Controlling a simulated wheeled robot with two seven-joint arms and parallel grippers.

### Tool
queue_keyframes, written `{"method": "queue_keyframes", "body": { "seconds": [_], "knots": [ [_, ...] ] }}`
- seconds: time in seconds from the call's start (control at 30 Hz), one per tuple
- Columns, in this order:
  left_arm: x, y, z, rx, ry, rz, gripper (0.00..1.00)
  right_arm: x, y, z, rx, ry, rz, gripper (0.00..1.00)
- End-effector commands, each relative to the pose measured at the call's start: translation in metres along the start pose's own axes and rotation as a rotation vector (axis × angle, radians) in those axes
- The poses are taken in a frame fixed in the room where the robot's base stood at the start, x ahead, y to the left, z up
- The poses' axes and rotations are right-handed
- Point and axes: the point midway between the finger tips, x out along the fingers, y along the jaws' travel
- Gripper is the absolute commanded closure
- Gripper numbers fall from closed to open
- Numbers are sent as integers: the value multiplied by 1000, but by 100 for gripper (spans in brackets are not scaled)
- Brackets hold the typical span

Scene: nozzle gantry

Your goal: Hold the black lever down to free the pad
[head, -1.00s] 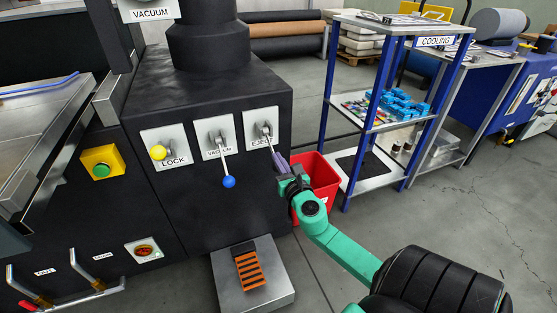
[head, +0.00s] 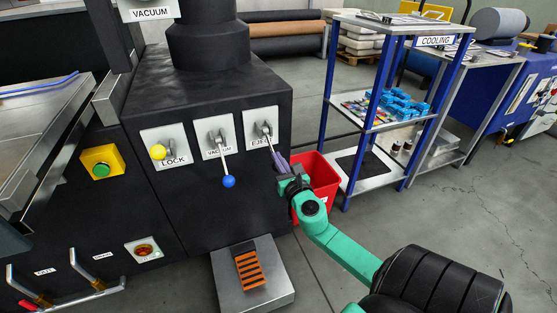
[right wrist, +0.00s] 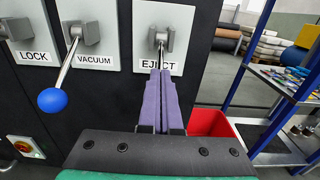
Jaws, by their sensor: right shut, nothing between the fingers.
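The EJECT lever (head: 267,133) slants down from its plate on the black machine, and its shaft also shows in the right wrist view (right wrist: 160,53). Its lower end and any black knob are hidden behind my fingers. My right gripper (head: 279,158) is shut, with its purple fingers together over the lever's lower end. In the right wrist view, the fingertips (right wrist: 161,72) overlap the lower part of the EJECT plate; I cannot tell whether they touch the lever. I cannot make out the pad for certain. My left gripper is not in view.
The VACUUM lever with a blue knob (head: 229,182) and the LOCK lever with a yellow knob (head: 158,153) are to the left. A red bin (head: 318,178) stands behind my right gripper. A grey block with an orange slatted top (head: 251,270) is below. A blue-posted rack (head: 367,186) stands right.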

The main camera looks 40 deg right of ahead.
Motion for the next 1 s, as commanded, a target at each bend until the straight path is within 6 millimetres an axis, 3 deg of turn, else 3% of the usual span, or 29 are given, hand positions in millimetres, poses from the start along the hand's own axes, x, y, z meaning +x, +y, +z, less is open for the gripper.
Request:
{"method": "queue_keyframes", "body": {
  "seconds": [0.27,1.0],
  "knots": [
    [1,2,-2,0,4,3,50,-6,0,-2,0,3,1,100],
    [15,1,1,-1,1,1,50,-80,0,-4,0,3,-1,100]
  ]
}}
